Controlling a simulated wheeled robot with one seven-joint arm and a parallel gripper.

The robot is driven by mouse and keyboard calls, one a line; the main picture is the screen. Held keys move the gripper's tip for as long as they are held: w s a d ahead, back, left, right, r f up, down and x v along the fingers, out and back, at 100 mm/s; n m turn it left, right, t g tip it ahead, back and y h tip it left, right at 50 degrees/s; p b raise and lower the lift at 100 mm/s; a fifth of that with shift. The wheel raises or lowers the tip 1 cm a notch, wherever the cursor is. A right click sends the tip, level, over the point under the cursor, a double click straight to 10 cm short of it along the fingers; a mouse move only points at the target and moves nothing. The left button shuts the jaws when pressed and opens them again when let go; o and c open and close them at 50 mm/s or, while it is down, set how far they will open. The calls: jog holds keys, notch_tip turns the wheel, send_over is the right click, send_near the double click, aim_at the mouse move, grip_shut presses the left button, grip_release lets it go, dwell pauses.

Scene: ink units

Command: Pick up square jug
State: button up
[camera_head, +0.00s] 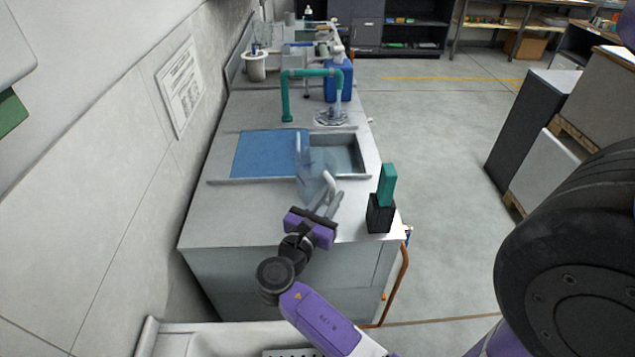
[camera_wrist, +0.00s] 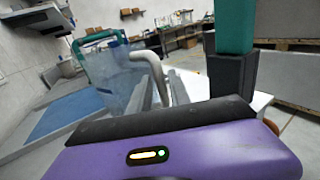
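The square jug (camera_head: 314,172) is clear with a bluish tint and has a pale grey curved handle. It is at the near side of the sink, on or just above the white counter; its base is hidden. It also shows left of centre in the wrist view (camera_wrist: 122,82), with the handle towards me. My gripper (camera_head: 328,201) is right at the handle side of the jug, its grey fingers pointing towards it. The fingers look apart, with the handle at or between their tips. I cannot tell whether they touch it.
A black block holder with a teal block (camera_head: 387,185) stands close right of my gripper. Behind the jug are a sink (camera_head: 347,157), a blue mat (camera_head: 262,153), a teal tap (camera_head: 286,97) and a blue canister (camera_head: 345,82). A wall bounds the left; the counter's near left is clear.

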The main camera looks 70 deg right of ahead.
jog(key=shift+s+d, duration=0.1)
jog(key=shift+d, duration=0.5)
grip_shut()
dwell(1.0)
